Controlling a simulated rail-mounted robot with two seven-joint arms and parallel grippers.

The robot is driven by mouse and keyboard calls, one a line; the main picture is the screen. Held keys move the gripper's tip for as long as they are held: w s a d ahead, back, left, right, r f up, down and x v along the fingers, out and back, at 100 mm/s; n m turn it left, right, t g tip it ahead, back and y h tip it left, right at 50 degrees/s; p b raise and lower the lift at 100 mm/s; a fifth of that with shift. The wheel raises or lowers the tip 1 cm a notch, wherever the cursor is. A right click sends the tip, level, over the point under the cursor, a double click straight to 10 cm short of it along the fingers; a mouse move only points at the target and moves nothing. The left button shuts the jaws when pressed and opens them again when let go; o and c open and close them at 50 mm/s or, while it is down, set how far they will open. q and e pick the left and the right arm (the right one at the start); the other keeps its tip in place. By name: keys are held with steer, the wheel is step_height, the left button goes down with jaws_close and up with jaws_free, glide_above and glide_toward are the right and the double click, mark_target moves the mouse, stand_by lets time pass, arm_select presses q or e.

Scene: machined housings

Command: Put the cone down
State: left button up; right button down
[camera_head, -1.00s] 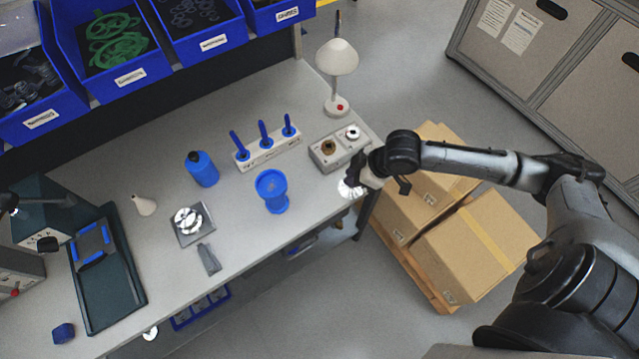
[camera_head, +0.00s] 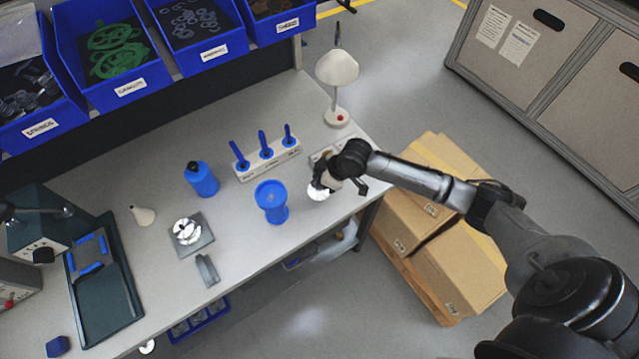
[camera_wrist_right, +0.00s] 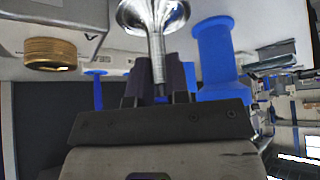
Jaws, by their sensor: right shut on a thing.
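A shiny metal cone (camera_head: 318,191) is held over the right part of the bench top, near its front edge. My right gripper (camera_head: 326,180) is shut on it. In the right wrist view the cone's flared end (camera_wrist_right: 152,12) and narrow threaded stem show, with the stem between my fingers (camera_wrist_right: 160,88). I cannot tell whether the cone touches the bench. My left gripper is not in view.
A blue goblet-shaped stand (camera_head: 271,201) is just left of the cone. A grey box (camera_head: 322,154) is partly hidden behind my gripper. A rack with blue pegs (camera_head: 267,160), a blue bottle (camera_head: 201,178) and a lamp (camera_head: 337,70) stand nearby. Cardboard boxes (camera_head: 458,268) lie beyond the bench edge.

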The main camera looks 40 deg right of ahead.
mark_target(318, 195)
steer(key=shift+f, duration=1.25)
steer(key=shift+f, duration=0.2)
steer(key=c, duration=1.1)
jaws_free()
steer(key=shift+r, duration=0.1)
